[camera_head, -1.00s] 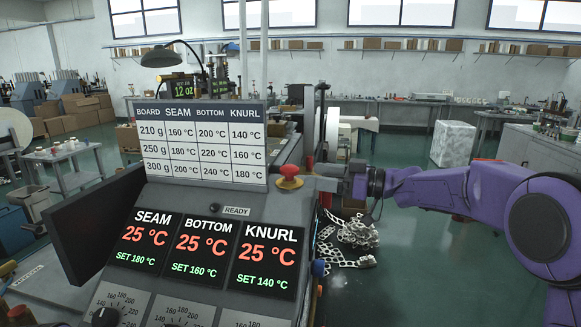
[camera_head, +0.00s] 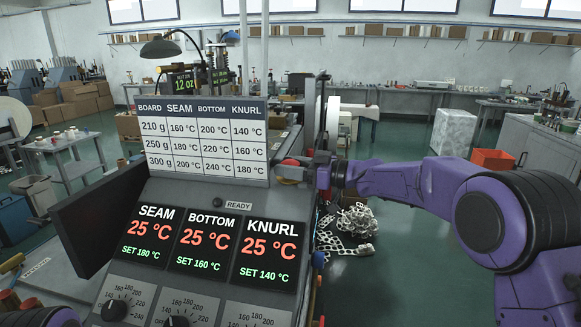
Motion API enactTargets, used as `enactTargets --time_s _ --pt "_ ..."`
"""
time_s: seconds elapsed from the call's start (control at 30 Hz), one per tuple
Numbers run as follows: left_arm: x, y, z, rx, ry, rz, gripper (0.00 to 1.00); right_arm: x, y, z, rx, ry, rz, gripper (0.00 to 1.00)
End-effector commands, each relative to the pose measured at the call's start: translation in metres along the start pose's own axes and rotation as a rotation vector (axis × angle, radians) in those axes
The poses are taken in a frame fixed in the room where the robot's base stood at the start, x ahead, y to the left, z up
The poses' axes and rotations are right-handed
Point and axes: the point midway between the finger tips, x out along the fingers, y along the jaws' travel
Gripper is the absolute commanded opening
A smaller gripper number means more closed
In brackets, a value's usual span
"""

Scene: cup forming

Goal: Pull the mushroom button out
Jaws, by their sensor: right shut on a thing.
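The red mushroom button (camera_head: 290,162) sits on the sloped top of the grey control panel (camera_head: 155,213), just right of the temperature table. My right gripper (camera_head: 296,171) comes in from the right and is shut on the button. Its fingers cover most of the cap and the base, so I cannot tell how far out the button stands. A purple part of my left arm shows at the bottom left corner; its gripper is out of view.
Temperature displays and dial knobs (camera_head: 114,310) lie below the button. White chain-like scrap (camera_head: 352,228) lies on the floor to the right. A red bin (camera_head: 492,159) stands farther back.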

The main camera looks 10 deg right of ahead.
Motion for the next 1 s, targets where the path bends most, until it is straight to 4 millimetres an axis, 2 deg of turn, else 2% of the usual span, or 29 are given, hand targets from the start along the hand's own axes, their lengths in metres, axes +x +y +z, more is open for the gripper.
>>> enactTargets --time_s 0.17,0.43,0.47,0.5,0.53,0.83,0.93,1.0 --pt "-0.018 -0.002 -0.008 0.000 0.000 0.000 0.00 0.000 0.000 -0.017 0.000 -0.001 0.000 0.00" --pt "-0.016 -0.001 -0.007 0.000 0.000 0.000 0.00 0.000 0.001 -0.016 -0.002 0.005 0.001 0.00" --pt "-0.016 -0.002 -0.007 0.000 0.000 0.000 0.00 0.000 0.001 -0.016 -0.002 0.006 0.001 0.59" --pt "-0.016 -0.002 -0.007 0.000 0.000 0.000 0.00 0.000 0.001 -0.016 -0.002 0.006 0.001 0.72" --pt "-0.016 -0.002 -0.007 0.000 0.000 0.000 0.00 0.000 0.001 -0.016 -0.002 0.005 0.001 0.75" --pt "-0.014 -0.001 -0.006 0.000 0.000 0.000 0.00 -0.003 0.000 -0.013 -0.001 0.002 0.001 0.75" --pt "-0.007 -0.001 -0.003 0.000 0.000 0.000 0.00 -0.016 0.001 -0.011 -0.001 0.002 0.002 0.75" --pt "-0.001 0.000 0.000 0.000 0.000 0.000 0.00 -0.032 0.001 -0.010 -0.002 0.003 0.003 0.75"
